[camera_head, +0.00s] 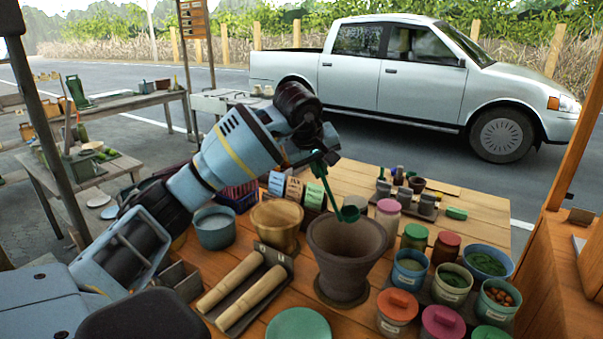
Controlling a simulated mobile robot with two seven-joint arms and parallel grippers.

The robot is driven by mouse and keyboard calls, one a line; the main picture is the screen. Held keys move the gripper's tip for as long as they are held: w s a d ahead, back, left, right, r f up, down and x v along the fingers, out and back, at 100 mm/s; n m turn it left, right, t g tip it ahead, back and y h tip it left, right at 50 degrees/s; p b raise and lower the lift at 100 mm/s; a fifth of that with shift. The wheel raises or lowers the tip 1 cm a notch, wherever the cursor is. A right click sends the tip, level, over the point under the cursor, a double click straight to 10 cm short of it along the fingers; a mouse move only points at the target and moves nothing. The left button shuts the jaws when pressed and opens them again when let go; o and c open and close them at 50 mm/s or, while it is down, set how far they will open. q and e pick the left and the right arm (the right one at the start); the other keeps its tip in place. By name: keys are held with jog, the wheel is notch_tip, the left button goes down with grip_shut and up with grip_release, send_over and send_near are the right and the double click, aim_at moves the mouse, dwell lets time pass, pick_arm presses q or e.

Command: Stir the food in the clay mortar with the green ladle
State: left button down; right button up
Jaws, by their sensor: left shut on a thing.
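The clay mortar (347,262) stands upright on the wooden table, a grey-brown pot with a wide mouth. The food inside it cannot be made out from this angle. The green ladle (328,189) hangs at a slant from my left gripper (318,157), which is shut on its upper handle. The ladle's bowl is at the mortar's far rim; I cannot tell whether it is just above the opening or behind it. My left arm reaches in from the lower left, over the table. My right gripper is not in view.
A wooden bowl (277,222) and a blue-grey pot (215,229) stand left of the mortar. Two wooden pestles (252,299) lie on a tray in front. Several lidded jars and bowls, including an orange-lidded jar (397,310), crowd the right. A green plate (298,326) lies at the front edge.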

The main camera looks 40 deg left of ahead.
pick_arm(q)
jog(key=shift+w+d+r+m+g+y, duration=0.15)
jog(key=shift+w+d+r+g+y, duration=0.15)
jog(key=shift+w+d+r+g, duration=0.2)
jog(key=shift+w+d+r+m+g+y, duration=0.15)
jog(key=shift+w+d+r+g+y, duration=0.2)
jog(key=shift+w, duration=0.2)
jog(key=shift+w+d+r, duration=0.15)
jog(key=shift+w, duration=0.05)
dwell(0.6)
